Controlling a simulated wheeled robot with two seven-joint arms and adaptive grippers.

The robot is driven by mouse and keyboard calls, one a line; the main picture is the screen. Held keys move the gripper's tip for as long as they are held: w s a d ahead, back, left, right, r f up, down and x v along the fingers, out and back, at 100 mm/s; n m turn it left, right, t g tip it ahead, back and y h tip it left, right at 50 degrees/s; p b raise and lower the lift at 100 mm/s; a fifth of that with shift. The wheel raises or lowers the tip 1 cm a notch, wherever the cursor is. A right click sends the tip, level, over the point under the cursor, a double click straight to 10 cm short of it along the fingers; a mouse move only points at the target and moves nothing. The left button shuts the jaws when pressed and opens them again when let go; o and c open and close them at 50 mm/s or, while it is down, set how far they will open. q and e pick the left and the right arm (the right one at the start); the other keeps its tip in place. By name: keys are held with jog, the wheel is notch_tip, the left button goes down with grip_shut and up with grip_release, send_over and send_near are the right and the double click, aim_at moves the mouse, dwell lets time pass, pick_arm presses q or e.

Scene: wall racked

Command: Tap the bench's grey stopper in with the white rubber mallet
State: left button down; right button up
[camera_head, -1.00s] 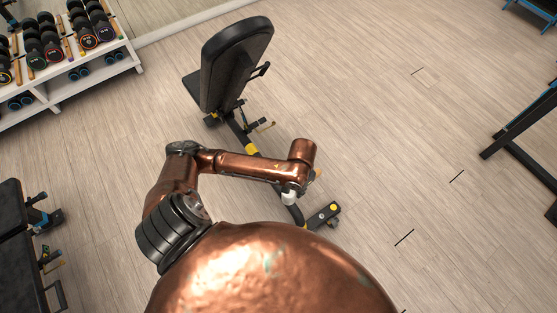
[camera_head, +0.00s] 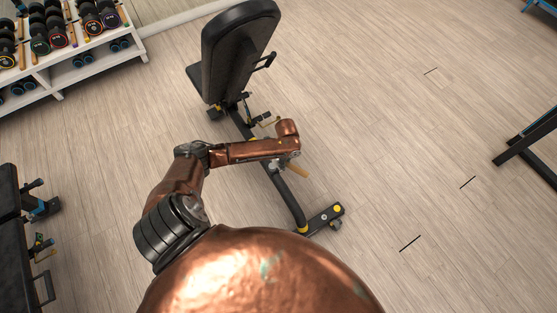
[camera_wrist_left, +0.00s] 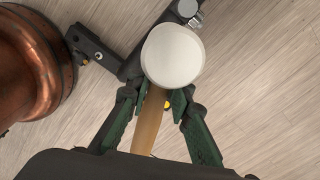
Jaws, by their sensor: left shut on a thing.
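My left gripper (camera_head: 293,159) is shut on the wooden handle (camera_wrist_left: 148,122) of the mallet, over the bench's lower frame. In the left wrist view its green fingers (camera_wrist_left: 160,98) pinch the handle just behind the white round mallet head (camera_wrist_left: 173,55). The bench (camera_head: 238,55) has a black backrest and a dark frame. A small grey round piece (camera_wrist_left: 187,9), perhaps the stopper, shows just beyond the mallet head. My right gripper is not in view.
The bench's front foot (camera_head: 324,219) lies on the floor right of my arm. A white dumbbell rack (camera_head: 85,60) stands at the upper left, another black bench (camera_head: 14,235) at the left edge, and a dark frame (camera_head: 530,142) at the right. The floor between is clear.

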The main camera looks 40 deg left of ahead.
pick_arm(q)
jog(key=a+f+m+b, duration=0.1)
jog(key=a+f+m, duration=0.2)
jog(key=a+f, duration=0.2)
jog(key=shift+w+a+m, duration=0.3)
jog(key=shift+w+a, duration=0.1)
jog(key=shift+w, duration=0.05)
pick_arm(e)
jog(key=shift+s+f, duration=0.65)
pick_arm(q)
jog(key=shift+r, duration=0.15)
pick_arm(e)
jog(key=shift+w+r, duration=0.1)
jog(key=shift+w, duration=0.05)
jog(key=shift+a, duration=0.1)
pick_arm(q)
notch_tip(320, 180, down, 5)
jog(key=b, duration=0.2)
jog(key=shift+f+b, duration=0.2)
jog(key=shift+b, duration=0.1)
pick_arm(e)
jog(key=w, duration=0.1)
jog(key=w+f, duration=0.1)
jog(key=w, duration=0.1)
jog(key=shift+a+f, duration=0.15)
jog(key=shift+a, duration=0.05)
pick_arm(q)
jog(key=shift+f, duration=0.1)
